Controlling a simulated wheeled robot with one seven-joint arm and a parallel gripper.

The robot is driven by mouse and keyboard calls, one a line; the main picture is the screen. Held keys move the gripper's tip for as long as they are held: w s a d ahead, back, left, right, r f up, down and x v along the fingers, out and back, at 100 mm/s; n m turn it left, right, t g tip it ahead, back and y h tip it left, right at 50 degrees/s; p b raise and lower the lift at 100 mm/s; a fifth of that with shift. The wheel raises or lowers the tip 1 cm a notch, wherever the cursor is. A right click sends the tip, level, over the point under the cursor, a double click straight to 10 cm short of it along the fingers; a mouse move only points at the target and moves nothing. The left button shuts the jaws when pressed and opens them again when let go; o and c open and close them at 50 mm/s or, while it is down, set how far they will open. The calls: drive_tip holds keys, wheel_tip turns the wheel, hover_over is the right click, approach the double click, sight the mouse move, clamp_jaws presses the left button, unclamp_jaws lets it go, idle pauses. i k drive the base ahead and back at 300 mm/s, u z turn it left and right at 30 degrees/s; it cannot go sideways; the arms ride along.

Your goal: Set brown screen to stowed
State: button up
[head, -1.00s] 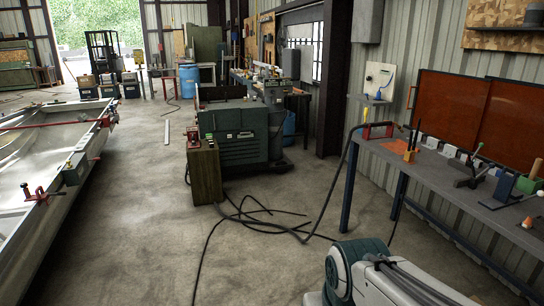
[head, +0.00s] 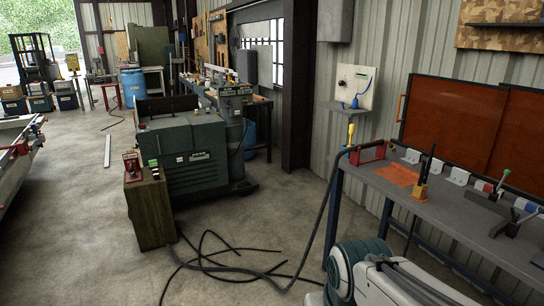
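The brown screen (head: 455,115) stands upright along the wall behind the grey workbench at the right. It is a reddish-brown see-through panel in a dark frame. A second panel of the same colour (head: 515,140) meets or overlaps it on the right and runs out of the picture. An orange handle (head: 401,107) is on the left edge of the screen. My arm shows at the bottom right, below the bench front. My gripper is not in view, so its state cannot be seen.
The grey workbench (head: 470,222) carries clamps, an orange sheet (head: 397,174) and a red bracket (head: 367,153). A black hose (head: 325,222) runs from the bench to the floor. A green machine (head: 185,150) stands left of centre. The concrete floor between is open apart from hoses.

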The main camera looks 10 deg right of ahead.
sight(464, 118)
drive_tip(key=z, duration=0.2)
drive_tip(key=i, duration=1.7)
drive_tip(key=z, duration=0.35)
drive_tip(key=i, duration=1.75)
drive_tip(key=z, duration=0.15)
